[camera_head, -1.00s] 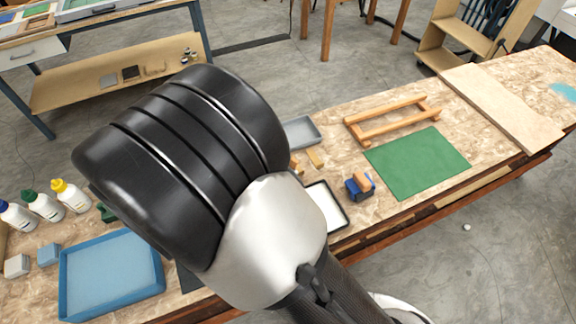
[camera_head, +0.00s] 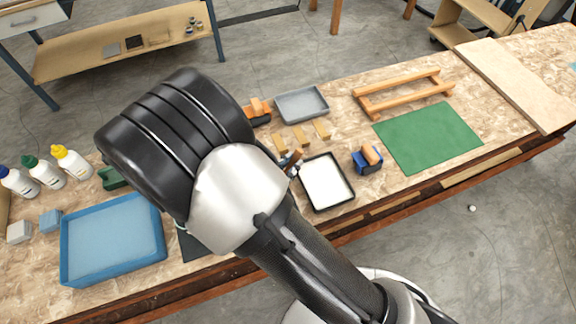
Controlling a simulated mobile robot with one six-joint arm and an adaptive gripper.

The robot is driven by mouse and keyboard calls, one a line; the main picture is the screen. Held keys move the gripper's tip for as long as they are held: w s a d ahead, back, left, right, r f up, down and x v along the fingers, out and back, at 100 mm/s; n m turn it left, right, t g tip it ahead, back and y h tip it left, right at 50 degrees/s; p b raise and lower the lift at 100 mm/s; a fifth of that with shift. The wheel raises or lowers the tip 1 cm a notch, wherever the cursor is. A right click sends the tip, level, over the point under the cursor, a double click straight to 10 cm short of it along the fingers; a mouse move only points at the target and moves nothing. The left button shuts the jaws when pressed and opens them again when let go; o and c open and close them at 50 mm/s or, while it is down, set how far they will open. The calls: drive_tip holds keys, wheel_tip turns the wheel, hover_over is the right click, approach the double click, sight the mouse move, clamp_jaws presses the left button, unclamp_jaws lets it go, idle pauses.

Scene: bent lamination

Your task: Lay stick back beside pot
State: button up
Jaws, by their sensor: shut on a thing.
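I see no clear stick and no clear pot; my own arm covers the middle of the bench. A small brown and pale item (camera_head: 292,162) pokes out at the right of my arm, beside the black-rimmed white tray (camera_head: 327,182). It is too small and too covered to name. My gripper is hidden behind my arm, so its jaws and anything in them do not show.
A blue tray (camera_head: 112,240) and several bottles (camera_head: 72,162) stand left. Wooden blocks (camera_head: 301,136), a grey tray (camera_head: 302,104), a blue tool (camera_head: 368,159), a wooden frame (camera_head: 405,96) and a bare green mat (camera_head: 428,136) lie right. A board (camera_head: 515,84) is at the far right.

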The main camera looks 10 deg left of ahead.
drive_tip(key=o, duration=0.8)
drive_tip(key=shift+f, duration=0.1)
drive_tip(key=shift+r, duration=0.2)
drive_tip(key=p+v, duration=0.2)
drive_tip(key=v, duration=1)
drive_tip(key=shift+p, duration=0.4)
